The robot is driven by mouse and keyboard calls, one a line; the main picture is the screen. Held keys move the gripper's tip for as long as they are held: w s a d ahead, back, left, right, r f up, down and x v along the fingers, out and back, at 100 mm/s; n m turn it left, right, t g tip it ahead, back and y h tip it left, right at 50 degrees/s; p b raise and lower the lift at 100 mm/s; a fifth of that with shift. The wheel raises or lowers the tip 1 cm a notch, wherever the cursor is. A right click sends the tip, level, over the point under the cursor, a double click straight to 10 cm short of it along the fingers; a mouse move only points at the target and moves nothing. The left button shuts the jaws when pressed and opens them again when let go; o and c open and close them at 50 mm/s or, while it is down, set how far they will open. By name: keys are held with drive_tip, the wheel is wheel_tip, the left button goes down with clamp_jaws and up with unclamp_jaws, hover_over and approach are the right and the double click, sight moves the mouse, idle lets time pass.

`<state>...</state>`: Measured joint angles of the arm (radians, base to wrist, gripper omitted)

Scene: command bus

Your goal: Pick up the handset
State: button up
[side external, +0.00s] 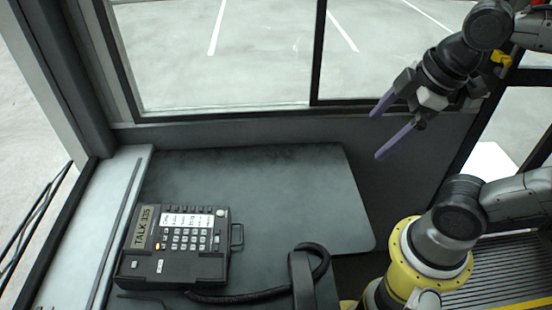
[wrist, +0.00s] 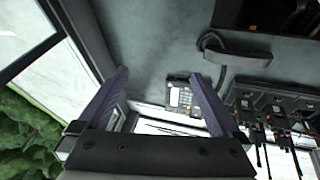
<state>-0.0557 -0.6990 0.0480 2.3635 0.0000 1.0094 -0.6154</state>
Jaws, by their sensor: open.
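The black handset (side external: 302,280) lies on the dark desk near the bottom of the side view, partly cut off by the frame edge. Its thick cord curls over it and runs left toward the desk phone (side external: 175,243). The wrist view shows the handset (wrist: 238,55) as a dark bar right of centre, with the phone (wrist: 181,96) below and to its left. My gripper (side external: 378,134) is open and empty, in the air up and to the right of the handset in the side view. Its two purple fingers also show in the wrist view (wrist: 160,74), spread apart.
The desk (side external: 270,185) is clear behind the phone and handset. A window frame (side external: 220,115) stands along the back. The wrist view shows several handheld radios (wrist: 268,108) in a rack at the right, and a dark screen (wrist: 275,14) at the upper right.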

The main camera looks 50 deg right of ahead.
drive_tip(key=m, duration=0.2)
drive_tip(key=f+m, duration=0.1)
drive_tip(key=m, duration=0.1)
drive_tip(key=s+d+f+m, duration=0.1)
drive_tip(key=m, duration=0.2)
drive_tip(key=shift+t, duration=0.4)
drive_tip(key=shift+m, duration=0.3)
drive_tip(key=shift+c, duration=1)
